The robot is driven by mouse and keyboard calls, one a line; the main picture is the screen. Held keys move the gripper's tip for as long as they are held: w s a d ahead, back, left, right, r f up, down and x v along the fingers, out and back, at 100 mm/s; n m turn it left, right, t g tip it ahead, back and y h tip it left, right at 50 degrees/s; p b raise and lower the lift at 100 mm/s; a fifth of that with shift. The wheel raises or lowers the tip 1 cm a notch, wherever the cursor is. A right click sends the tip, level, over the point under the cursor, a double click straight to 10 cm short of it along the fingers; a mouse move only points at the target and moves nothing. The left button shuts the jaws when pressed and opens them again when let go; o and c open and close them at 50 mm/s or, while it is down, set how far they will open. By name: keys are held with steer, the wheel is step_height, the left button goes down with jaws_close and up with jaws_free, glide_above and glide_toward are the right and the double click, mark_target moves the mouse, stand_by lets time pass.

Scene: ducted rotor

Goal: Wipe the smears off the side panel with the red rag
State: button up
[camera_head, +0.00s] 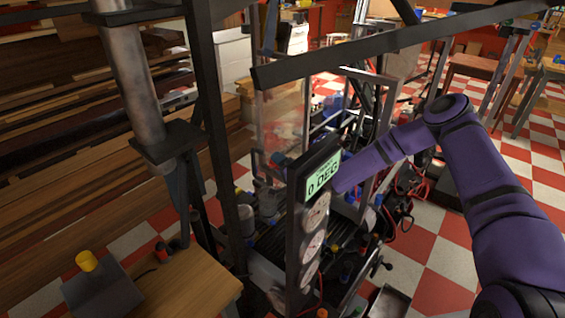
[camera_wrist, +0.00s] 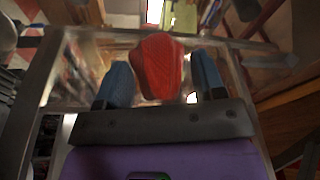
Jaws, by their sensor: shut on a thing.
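My gripper (camera_wrist: 161,66) shows in the wrist view with two blue fingers set apart. It is shut on the red rag (camera_wrist: 160,64), a bunched lump between the fingers that sticks out past their tips. The clear side panel (camera_head: 283,112) stands in a metal frame in the head view, with a faint reddish-brown haze on it. I cannot tell which marks are smears and which are reflections. In the wrist view a clear framed pane lies around the rag; I cannot tell whether the rag touches it.
A dark gauge post (camera_head: 309,222) with a green display (camera_head: 322,176) reading 0 DEG stands in front. A dark bar (camera_head: 395,42) crosses above. A wooden table (camera_head: 185,285) with a yellow-knobbed box is at lower left. Red cables and machinery crowd the rig's right side.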

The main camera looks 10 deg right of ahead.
mark_target(280, 149)
steer(key=shift+s+a+r, duration=0.1)
steer(key=shift+s+a, duration=1.3)
steer(key=shift+a, duration=0.05)
steer(key=shift+d+r, duration=0.15)
steer(key=shift+r, duration=1.25)
steer(key=shift+w+d+r, duration=0.1)
steer(key=shift+w+d, duration=0.9)
steer(key=shift+w+d+f, duration=0.2)
steer(key=shift+w+d, duration=0.25)
steer(key=shift+w, duration=0.15)
steer(key=shift+w+d+r, duration=0.15)
steer(key=shift+w+d, duration=0.9)
steer(key=shift+w, duration=0.25)
steer(key=shift+w+d, duration=1.2)
steer(key=shift+d, duration=0.05)
steer(key=shift+s+a, duration=0.1)
steer(key=shift+s+a, duration=1.25)
steer(key=shift+s, duration=0.2)
